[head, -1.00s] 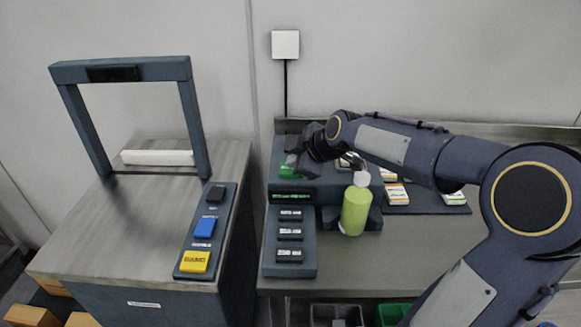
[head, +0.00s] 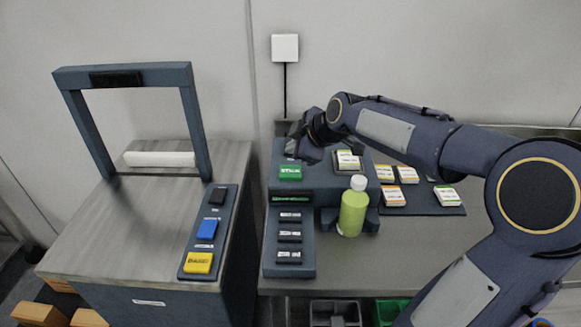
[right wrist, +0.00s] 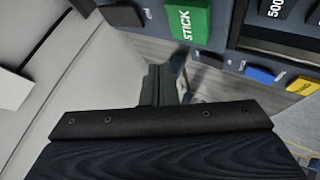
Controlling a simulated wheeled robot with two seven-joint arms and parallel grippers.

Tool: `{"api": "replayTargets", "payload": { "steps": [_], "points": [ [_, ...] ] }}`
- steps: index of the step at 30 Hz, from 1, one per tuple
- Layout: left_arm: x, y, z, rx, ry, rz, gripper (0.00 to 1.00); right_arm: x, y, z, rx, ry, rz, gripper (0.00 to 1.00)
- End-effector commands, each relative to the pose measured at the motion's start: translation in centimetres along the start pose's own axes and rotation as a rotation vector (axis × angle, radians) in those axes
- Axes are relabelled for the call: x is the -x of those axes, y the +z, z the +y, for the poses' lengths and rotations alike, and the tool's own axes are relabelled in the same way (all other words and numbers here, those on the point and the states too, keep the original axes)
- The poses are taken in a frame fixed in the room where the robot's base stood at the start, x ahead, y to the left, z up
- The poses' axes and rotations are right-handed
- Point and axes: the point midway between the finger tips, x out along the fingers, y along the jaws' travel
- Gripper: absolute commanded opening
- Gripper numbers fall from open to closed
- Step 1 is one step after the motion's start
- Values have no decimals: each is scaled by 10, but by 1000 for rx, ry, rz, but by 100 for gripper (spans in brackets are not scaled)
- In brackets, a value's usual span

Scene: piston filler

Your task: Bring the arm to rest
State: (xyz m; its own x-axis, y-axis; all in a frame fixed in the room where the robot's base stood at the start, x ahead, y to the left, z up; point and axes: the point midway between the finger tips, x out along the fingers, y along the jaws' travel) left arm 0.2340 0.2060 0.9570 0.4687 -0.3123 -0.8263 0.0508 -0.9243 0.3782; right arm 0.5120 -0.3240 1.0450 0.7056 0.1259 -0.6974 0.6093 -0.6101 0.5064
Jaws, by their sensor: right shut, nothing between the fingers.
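My right arm reaches in from the right in the head view. Its gripper (head: 297,143) is shut and empty, above the back of the dark machine (head: 323,183). The green button (head: 290,172) is in full view just below the fingers, and a gap shows between them. In the right wrist view the shut fingers (right wrist: 160,85) point toward the wall side, with the green button (right wrist: 190,20) above them. A green bottle (head: 353,210) with a white cap stands upright at the machine's front. My left gripper is not in view.
A keypad with several black keys (head: 289,238) lies in front of the machine. Several small labelled packs (head: 393,196) lie on a dark mat at the right. A frame (head: 188,110) stands on the left counter, with a panel of black, blue and yellow buttons (head: 198,263).

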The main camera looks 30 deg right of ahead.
Motion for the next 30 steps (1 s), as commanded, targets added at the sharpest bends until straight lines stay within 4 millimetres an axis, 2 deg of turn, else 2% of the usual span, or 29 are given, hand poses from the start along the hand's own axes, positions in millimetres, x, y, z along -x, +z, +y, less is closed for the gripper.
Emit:
{"api": "replayTargets", "payload": {
  "steps": [20,23,26,29,30],
  "points": [
    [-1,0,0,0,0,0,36,0,0,0,0,1,0,0],
    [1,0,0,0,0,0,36,6,-2,-6,-25,-5,-1,0],
    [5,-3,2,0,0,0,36,30,-6,-31,-137,-35,-11,0],
    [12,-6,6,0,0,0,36,67,-6,-79,-345,-86,-35,0],
    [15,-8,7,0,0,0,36,81,-4,-102,-444,-110,-48,0]
  ]
}}
